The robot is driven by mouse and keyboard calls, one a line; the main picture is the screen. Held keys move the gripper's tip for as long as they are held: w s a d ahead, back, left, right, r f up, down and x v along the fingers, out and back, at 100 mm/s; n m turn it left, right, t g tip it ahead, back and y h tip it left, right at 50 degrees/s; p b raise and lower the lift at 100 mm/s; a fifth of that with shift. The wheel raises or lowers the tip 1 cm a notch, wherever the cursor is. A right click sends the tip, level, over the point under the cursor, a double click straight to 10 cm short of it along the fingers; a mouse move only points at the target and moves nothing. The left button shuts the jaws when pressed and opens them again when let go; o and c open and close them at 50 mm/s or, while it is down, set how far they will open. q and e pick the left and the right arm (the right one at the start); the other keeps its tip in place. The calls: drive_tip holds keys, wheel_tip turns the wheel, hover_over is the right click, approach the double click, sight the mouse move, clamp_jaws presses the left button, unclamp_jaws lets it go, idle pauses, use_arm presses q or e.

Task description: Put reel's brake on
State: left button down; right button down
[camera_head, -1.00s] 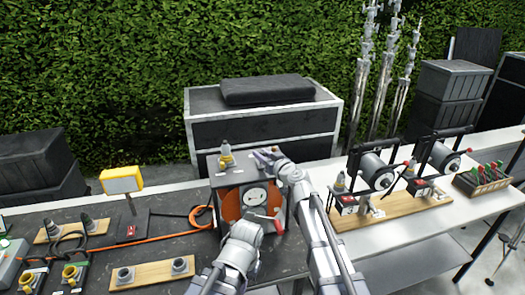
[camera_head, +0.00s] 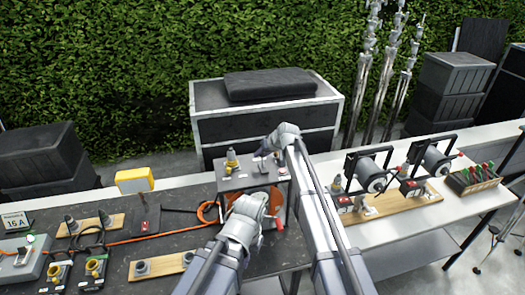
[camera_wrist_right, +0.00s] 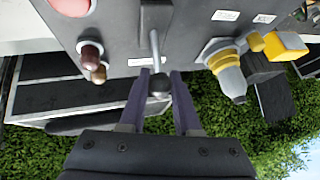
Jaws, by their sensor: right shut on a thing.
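The reel is a grey box (camera_head: 232,181) with an orange cable drum (camera_head: 234,198) in its front, standing on the dark table. A lever (camera_wrist_right: 155,48) with a dark knob (camera_wrist_right: 159,84) rises from the box's top in the right wrist view. I take it to be the brake lever. My right gripper (camera_wrist_right: 158,90) has its fingers either side of the knob and is shut on it. In the head view my right gripper (camera_head: 264,152) is over the box's top. My left gripper (camera_head: 262,209) is in front of the drum, by a red handle (camera_head: 279,223); its fingers are not clear.
Two small winches (camera_head: 370,176) on a wooden board stand on the right-hand table.

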drive_tip(key=shift+w+a+f+g+p, duration=0.1)
drive_tip(key=shift+w+g+p, duration=0.25)
drive_tip(key=shift+g, duration=0.15)
drive_tip(key=shift+f+h, duration=0.1)
drive_tip(key=shift+h, duration=0.2)
drive_tip(key=c, duration=0.6)
unclamp_jaws()
